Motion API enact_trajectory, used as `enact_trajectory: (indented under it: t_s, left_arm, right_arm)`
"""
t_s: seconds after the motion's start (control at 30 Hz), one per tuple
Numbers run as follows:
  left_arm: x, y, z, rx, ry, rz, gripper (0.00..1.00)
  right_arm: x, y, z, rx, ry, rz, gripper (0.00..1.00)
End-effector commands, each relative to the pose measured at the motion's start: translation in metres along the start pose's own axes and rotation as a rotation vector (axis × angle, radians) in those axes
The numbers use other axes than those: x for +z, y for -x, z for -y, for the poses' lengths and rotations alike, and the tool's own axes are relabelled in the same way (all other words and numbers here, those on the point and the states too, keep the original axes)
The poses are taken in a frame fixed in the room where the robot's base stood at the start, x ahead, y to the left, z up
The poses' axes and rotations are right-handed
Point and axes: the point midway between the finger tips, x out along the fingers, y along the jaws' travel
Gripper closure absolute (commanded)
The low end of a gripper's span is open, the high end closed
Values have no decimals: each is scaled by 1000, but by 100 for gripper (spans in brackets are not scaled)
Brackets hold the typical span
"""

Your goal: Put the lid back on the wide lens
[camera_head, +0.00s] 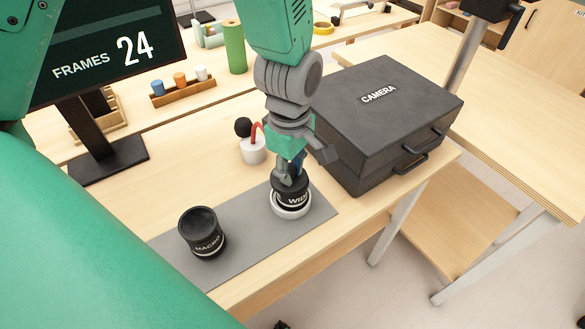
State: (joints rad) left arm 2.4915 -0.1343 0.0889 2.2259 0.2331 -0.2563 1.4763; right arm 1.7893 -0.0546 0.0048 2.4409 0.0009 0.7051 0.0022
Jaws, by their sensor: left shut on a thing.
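The wide lens (293,200) stands upright on the grey mat, a black cylinder with white "WIDE" lettering and a white ring around its foot. My left gripper (289,178) comes down from above and is shut at the top of this lens. It holds a dark piece that looks like the lid (279,187), at the lens's upper end. The fingers partly hide this piece, and I cannot tell whether it sits fully flat on the lens. My right gripper is not in view.
A black "MACRO" lens (202,234) stands left on the grey mat (245,231). A black camera case (385,120) is close on the right. A white pot with a black ball (253,149) stands behind. A monitor (108,50) is at left. The mat between the lenses is clear.

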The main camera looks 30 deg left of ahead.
Motion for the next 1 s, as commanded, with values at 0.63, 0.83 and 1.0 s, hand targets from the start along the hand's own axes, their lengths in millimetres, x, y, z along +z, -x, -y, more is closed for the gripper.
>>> enact_trajectory:
  t_s: [0.63, 0.83, 1.0]
  left_arm:
    - [7, 1, -1, 1, 0, 0, 100]
    - [7, 1, -1, 1, 0, 0, 100]
    - [7, 1, -1, 1, 0, 0, 76]
  right_arm:
    - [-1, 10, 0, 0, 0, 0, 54]
    - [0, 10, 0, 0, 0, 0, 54]
    - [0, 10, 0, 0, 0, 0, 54]
